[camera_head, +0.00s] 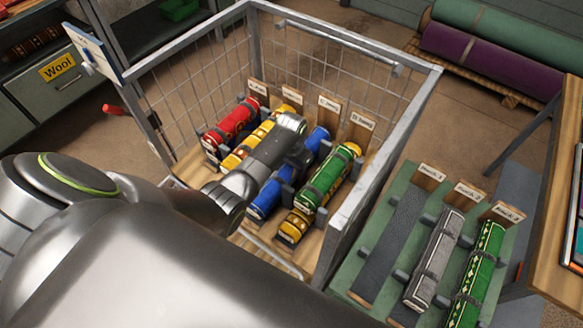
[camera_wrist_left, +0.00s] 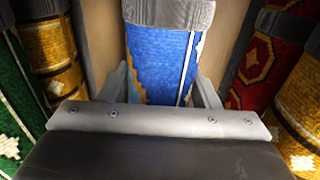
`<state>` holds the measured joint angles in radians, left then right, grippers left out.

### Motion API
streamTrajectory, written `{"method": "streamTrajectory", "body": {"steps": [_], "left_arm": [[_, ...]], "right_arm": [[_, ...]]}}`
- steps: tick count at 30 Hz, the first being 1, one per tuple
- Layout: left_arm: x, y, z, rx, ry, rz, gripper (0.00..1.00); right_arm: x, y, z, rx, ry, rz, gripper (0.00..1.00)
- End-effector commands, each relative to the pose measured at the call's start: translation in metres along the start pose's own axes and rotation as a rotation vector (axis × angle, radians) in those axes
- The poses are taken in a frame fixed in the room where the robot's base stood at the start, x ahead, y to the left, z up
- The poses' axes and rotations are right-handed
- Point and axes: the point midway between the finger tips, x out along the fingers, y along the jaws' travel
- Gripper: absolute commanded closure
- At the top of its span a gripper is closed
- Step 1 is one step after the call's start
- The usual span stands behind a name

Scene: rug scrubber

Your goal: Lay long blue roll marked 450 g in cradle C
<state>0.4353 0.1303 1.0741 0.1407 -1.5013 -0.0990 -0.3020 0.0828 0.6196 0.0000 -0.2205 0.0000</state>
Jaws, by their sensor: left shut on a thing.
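The blue roll (camera_head: 264,198) lies lengthwise in the wire-sided cart, between the yellow roll (camera_head: 237,156) and the green roll (camera_head: 328,182). Its far end shows beyond my gripper. My left gripper (camera_head: 293,165) is over the middle of the blue roll, partly hidden by my own wrist. In the left wrist view the blue roll (camera_wrist_left: 160,62), with white and gold pattern and a grey band, sits between the fingers, which are shut on it. Small tags stand at the slots' far ends; I cannot read their weights. My right gripper is not in view.
A red roll (camera_head: 232,122) lies at the cart's left. The cart's grey frame (camera_head: 343,225) rises around the rolls. A green rack (camera_head: 357,275) with three tagged slots stands to the right; its left slot looks empty, the others hold a grey roll (camera_head: 436,258) and a green patterned roll (camera_head: 477,274).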

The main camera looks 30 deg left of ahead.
Motion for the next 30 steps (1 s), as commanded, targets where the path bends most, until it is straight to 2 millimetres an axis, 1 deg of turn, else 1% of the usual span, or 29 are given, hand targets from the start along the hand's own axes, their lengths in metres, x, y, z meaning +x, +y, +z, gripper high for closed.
{"method": "streamTrajectory", "body": {"steps": [6,10,11,15,24,27,30], "left_arm": [[-0.001,0.0,-0.001,0.001,0.003,0.0,0.81],[0.002,0.0,-0.001,0.0,0.003,0.0,0.81],[0.003,0.0,-0.001,0.0,0.002,0.0,0.41],[0.002,0.0,-0.001,0.0,0.001,0.0,0.23],[0.001,0.0,0.0,0.0,0.001,0.0,0.22],[-0.005,0.0,-0.001,0.0,0.002,0.0,0.22],[-0.017,0.0,-0.001,0.0,0.003,0.0,0.22]], "right_arm": [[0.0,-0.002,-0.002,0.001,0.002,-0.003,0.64],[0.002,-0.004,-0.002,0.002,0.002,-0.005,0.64],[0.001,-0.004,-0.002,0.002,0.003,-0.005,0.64],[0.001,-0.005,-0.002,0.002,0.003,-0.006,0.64],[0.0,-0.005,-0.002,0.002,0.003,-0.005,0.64],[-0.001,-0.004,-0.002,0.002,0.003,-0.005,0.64],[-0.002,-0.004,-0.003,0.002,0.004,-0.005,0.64]]}}
